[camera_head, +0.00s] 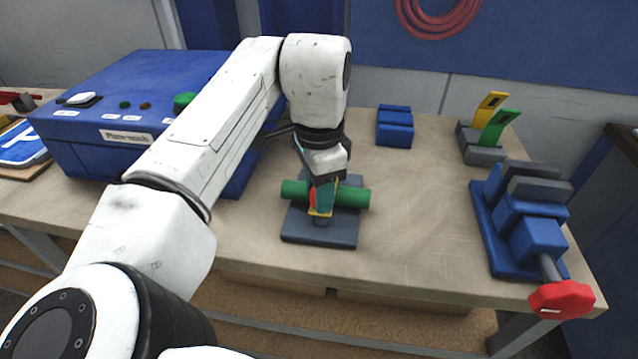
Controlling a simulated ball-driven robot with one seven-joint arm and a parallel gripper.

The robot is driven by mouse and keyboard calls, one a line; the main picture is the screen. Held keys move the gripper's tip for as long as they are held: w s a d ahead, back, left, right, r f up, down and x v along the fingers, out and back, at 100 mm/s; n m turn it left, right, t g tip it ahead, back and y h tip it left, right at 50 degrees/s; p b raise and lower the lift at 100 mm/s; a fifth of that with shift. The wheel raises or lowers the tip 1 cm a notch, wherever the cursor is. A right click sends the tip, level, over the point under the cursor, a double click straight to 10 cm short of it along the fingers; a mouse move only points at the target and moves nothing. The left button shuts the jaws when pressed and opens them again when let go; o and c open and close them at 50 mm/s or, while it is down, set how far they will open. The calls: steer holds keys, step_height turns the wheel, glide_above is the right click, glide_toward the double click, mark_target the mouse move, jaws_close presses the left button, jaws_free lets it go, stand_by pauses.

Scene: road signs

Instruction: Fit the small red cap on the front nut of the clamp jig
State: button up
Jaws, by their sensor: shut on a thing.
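The clamp jig is a dark grey base plate (300,228) on the bench with a green bar (354,197) lying across it. My gripper (320,205) points down over the middle of the jig, at its front side. It is shut on a small red piece, which looks like the red cap (313,198); only a sliver of it shows between the fingers. A yellow-orange edge and a small dark red spot show just below the fingertips. The front nut is hidden or too small to make out, so I cannot tell whether the cap touches it.
A blue vise (528,235) with a large red knob (561,300) stands at the right. A blue block (394,130) and a grey holder with yellow and green tabs (484,154) stand behind. A big blue box (90,150) is at the left. Bench between jig and vise is clear.

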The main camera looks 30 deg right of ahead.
steer(key=shift+f, duration=0.35)
stand_by(0.5)
steer(key=o, duration=1.1)
step_height(320, 180, up, 11)
steer(key=shift+f, duration=0.1)
